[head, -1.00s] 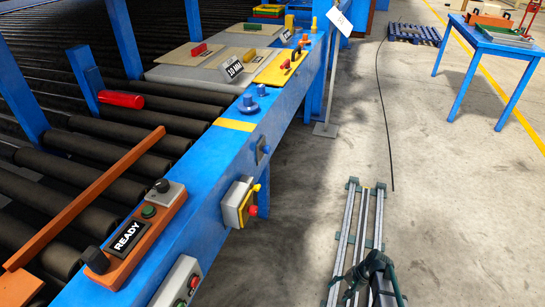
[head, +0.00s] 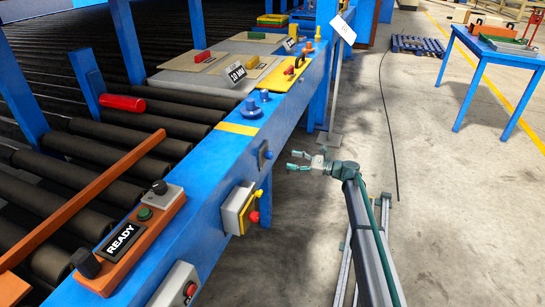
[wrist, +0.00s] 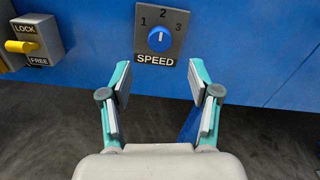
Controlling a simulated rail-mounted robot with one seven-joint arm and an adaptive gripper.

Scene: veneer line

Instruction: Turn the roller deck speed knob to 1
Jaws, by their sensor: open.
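The blue speed knob (wrist: 159,40) sits on a grey plate (wrist: 143,50) marked 1, 2, 3 and SPEED on the blue rail's side face. Its white mark appears to point up, toward 2. In the head view the speed knob (head: 267,154) is small on the rail's side. My gripper (head: 291,160) is open and empty, with its fingertips pointing at the rail, just right of the knob. In the wrist view my gripper (wrist: 160,82) has its teal fingers spread left and right below the knob, apart from it.
A LOCK/FREE box with a yellow lever (wrist: 22,46) is left of the knob. In the head view, a yellow-grey box with a red button (head: 240,209) juts from the rail nearer me. A READY panel (head: 125,243) is on top. The floor to the right is mostly clear.

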